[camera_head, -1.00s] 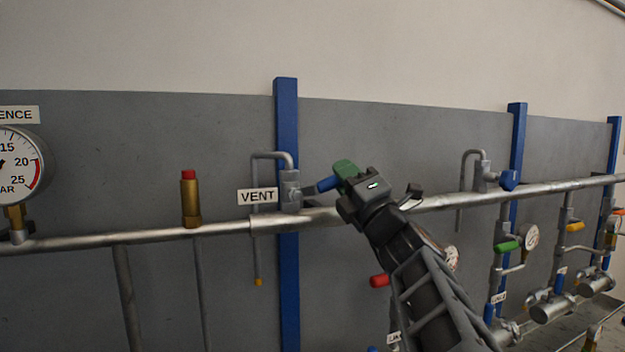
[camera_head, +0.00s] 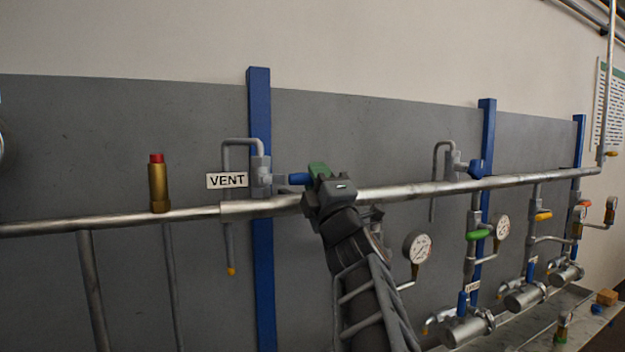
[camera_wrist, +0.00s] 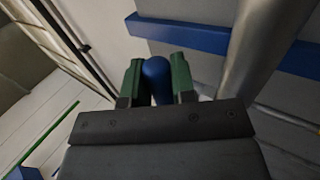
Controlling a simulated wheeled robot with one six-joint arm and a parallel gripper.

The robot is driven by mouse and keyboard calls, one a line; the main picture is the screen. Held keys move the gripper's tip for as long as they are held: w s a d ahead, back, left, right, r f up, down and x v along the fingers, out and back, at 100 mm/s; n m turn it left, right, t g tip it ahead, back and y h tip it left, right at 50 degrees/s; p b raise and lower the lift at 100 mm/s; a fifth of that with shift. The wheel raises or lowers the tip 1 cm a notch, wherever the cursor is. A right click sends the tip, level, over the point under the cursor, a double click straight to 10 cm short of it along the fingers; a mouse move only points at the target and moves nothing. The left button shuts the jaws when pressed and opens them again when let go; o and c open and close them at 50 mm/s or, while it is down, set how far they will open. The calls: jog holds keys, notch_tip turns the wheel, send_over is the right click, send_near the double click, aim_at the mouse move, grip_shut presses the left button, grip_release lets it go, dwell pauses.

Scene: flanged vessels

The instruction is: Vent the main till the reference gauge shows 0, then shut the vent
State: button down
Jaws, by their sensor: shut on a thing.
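The vent valve (camera_head: 261,177) sits on the main pipe (camera_head: 420,190) beside a VENT label (camera_head: 227,180), with a bent outlet tube hanging down to its left. Its blue handle (camera_head: 299,179) points right, roughly along the pipe. My gripper (camera_head: 318,171) is shut on the handle's outer end. In the wrist view the blue handle (camera_wrist: 157,76) lies between the green fingers of my gripper (camera_wrist: 157,84). Only a sliver of the reference gauge (camera_head: 2,146) shows at the left edge of the head view, so its reading is hidden.
A brass fitting with a red cap (camera_head: 158,184) stands on the pipe to the left. A second blue-handled valve (camera_head: 476,168) is farther right. Below it are small gauges (camera_head: 417,247), a green handle (camera_head: 478,236) and flanged vessels (camera_head: 467,327). A wall notice (camera_head: 609,108) hangs far right.

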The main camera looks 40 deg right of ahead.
jog(key=shift+f, duration=0.1)
jog(key=c, duration=1)
grip_release()
jog(key=shift+o, duration=0.2)
